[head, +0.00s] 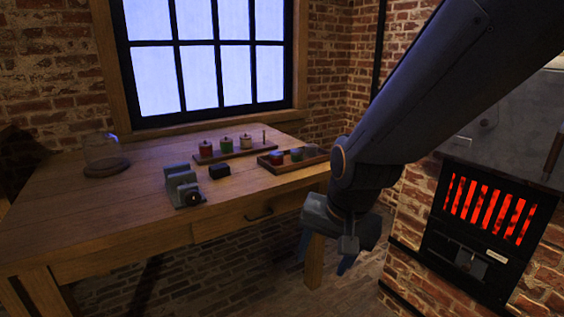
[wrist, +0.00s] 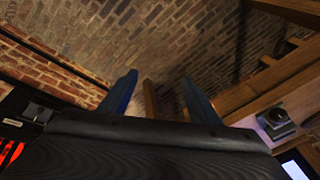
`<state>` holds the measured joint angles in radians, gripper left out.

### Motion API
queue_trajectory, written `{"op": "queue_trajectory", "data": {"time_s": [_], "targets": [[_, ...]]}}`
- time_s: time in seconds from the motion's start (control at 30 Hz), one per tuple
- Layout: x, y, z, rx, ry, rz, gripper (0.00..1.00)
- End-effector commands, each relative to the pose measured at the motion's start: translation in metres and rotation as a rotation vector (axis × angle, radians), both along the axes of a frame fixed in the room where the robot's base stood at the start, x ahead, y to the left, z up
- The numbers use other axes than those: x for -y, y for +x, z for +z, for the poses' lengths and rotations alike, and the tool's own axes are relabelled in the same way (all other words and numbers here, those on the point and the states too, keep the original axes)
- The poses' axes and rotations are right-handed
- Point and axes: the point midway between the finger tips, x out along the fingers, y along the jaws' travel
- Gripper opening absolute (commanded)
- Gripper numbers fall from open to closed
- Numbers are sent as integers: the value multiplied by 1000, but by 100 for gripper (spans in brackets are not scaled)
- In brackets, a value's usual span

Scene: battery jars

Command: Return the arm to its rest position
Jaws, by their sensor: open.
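My arm reaches down from the upper right in the head view. My gripper (head: 322,268) hangs in front of the right end of the wooden table, below its top, pointing down. In the wrist view my gripper (wrist: 158,90) shows two blue fingers spread apart with nothing between them. A table leg and the brick floor lie beyond the fingers. The gripper touches nothing that I can see.
The wooden table (head: 95,215) holds a glass dome (head: 102,152), a grey device (head: 183,186), a small black block (head: 219,169), a rack with several jars (head: 225,146) and a tray (head: 284,168). A furnace with glowing bars (head: 490,210) stands close at right.

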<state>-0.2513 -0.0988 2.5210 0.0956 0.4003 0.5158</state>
Motion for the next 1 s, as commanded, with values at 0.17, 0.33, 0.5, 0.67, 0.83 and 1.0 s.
{"op": "queue_trajectory", "data": {"time_s": [0.17, 0.33, 0.5, 0.67, 0.83, 1.0], "targets": [[20, -49, 5, -123, -90, 244, 56], [34, -88, 11, -222, -134, 444, 56], [45, -100, 24, -258, -144, 487, 56], [54, -99, 36, -261, -149, 458, 56], [68, -100, 52, -268, -153, 420, 56], [86, -102, 71, -275, -158, 375, 56]]}}
